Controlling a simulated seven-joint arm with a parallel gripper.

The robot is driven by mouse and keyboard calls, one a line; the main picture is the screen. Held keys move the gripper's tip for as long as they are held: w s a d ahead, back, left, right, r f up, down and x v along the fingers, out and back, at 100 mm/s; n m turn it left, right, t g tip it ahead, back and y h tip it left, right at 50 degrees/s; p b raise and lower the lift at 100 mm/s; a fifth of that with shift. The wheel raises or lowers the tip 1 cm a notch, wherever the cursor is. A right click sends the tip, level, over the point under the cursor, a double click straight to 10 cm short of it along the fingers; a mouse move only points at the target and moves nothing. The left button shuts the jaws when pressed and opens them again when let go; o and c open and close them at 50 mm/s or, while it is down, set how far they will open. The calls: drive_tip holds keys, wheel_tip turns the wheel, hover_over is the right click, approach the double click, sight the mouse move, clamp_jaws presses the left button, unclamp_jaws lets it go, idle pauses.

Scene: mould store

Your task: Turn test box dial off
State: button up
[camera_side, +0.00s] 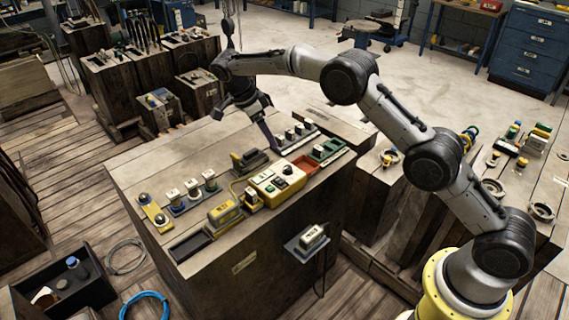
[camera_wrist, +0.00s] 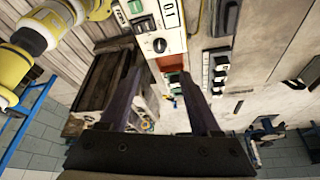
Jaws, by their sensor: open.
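The test box (camera_side: 268,192) is a cream and yellow box on top of the wooden block, with a round black dial (camera_side: 287,169) on its upper face. In the wrist view the box (camera_wrist: 172,16) is at the top centre, and its dial (camera_wrist: 159,45) shows between and beyond my fingers. I cannot tell which setting the dial points to. My gripper (camera_side: 272,148) is behind and above the box in the side view, apart from the dial. In the wrist view my gripper (camera_wrist: 161,78) has its two dark fingers spread with nothing between them.
A red tray (camera_side: 297,168) and a green switch strip (camera_side: 328,151) lie right of the box. A white switch row (camera_side: 296,136) is close to my fingers. A yellow-topped unit (camera_side: 224,214) stands at the left. The block's back left top is clear.

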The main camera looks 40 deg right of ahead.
sight(287, 168)
drive_tip(key=x, duration=1.3)
drive_tip(key=shift+f, duration=0.25)
clamp_jaws()
